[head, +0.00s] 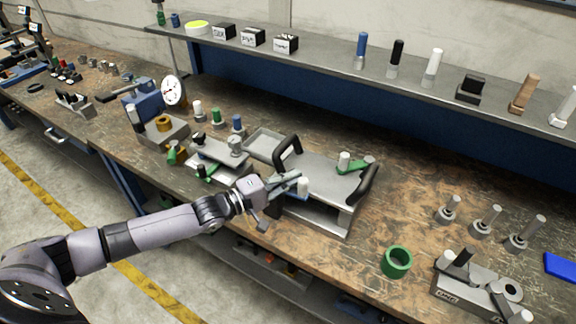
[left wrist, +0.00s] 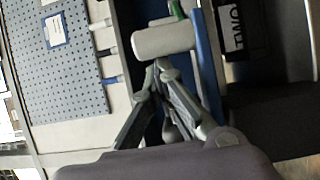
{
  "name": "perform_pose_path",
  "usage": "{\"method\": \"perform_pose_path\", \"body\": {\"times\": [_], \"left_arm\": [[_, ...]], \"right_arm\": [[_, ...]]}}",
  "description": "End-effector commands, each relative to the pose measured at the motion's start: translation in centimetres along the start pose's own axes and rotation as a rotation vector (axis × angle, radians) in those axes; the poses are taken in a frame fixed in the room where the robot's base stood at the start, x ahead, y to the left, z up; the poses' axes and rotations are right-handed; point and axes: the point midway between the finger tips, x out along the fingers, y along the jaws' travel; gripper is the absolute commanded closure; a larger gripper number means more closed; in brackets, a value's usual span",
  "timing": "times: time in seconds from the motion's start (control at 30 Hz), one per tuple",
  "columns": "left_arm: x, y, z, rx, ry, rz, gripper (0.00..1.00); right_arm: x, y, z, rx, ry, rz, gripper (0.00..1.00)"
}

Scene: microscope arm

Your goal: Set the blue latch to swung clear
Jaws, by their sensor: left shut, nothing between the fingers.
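The blue latch (left wrist: 206,62) shows in the left wrist view as a blue bar with a pale cylindrical knob (left wrist: 163,41) at its side. In the head view its pale knob (head: 303,187) is at the front left of a grey plate fixture (head: 320,178) with two black handles. The latch is partly hidden there by my left gripper (head: 298,180). In the left wrist view the gripper (left wrist: 160,68) has its fingertips together, empty, close beside the knob. I cannot tell whether they touch. My right gripper is not in view.
A green latch (head: 355,167) with a pale knob lies on the same plate. A green ring (head: 397,262) and a grey lever fixture (head: 470,285) stand to the right. A dial gauge (head: 174,90) and small pegs crowd the left. Bench between the plate and the shelf is clear.

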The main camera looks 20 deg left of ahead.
Motion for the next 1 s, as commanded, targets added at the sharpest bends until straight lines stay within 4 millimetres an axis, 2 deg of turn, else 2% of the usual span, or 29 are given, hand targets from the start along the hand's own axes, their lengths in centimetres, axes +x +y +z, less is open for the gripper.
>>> {"method": "perform_pose_path", "body": {"times": [0.03, 0.3, 1.0], "left_arm": [[-0.1, -0.2, 0.6, -0.005, -0.007, 0.000, 1.00], [-1.1, 0.1, 1.3, -0.004, -0.007, 0.002, 1.00], [-1.8, -0.1, 1.8, -0.006, -0.010, 0.002, 1.00]], "right_arm": [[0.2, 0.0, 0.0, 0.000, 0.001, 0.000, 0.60], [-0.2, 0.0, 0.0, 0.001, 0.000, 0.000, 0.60], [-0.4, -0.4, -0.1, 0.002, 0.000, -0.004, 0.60]]}}
